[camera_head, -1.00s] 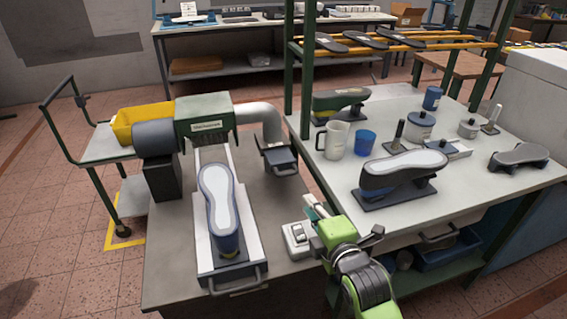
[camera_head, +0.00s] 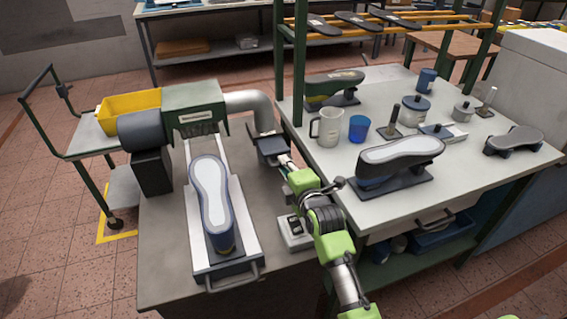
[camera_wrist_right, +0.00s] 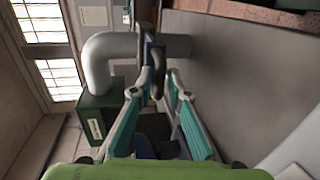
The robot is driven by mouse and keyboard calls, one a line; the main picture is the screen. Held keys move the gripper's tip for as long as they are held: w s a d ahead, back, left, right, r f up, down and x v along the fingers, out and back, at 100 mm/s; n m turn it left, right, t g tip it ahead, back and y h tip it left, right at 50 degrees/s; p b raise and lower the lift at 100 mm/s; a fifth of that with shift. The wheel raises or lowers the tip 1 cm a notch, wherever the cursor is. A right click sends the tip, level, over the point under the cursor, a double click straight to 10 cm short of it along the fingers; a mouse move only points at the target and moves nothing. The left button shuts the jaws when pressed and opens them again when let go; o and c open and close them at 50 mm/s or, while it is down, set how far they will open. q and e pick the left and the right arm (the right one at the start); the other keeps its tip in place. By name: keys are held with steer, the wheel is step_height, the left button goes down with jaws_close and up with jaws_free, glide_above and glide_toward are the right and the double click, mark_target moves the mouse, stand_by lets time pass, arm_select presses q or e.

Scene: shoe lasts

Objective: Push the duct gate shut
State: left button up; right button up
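The duct gate (camera_head: 272,147) is a dark box-like slide with a handle at the lower end of the grey bent duct (camera_head: 248,103). My right gripper (camera_head: 285,162) is at the gate's near side in the head view. In the right wrist view the dark gate and handle (camera_wrist_right: 156,62) are straight ahead, at the fingertips. My right gripper's fingers (camera_wrist_right: 163,78) reach toward it with a narrow gap between the tips. The handle overlaps that gap; contact is unclear. The fingertips are small in the head view. My left gripper is not in view.
A shoe last (camera_head: 211,200) sits on a tray below the green machine hood (camera_head: 195,108). A small switch box (camera_head: 294,232) is beside my right arm. The right bench (camera_head: 320,178) holds a mug, a blue cup and another last.

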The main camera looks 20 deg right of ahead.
mark_target(276, 148)
steer(key=shift+x, duration=0.9)
jaws_close()
steer(key=x, duration=0.2)
steer(key=r+b+x, duration=0.1)
steer(key=x, duration=0.3)
steer(key=shift+w+b, duration=0.4)
steer(key=shift+w, duration=0.15)
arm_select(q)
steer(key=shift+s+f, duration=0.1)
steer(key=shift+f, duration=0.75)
arm_select(e)
steer(key=shift+r, duration=0.25)
jaws_free()
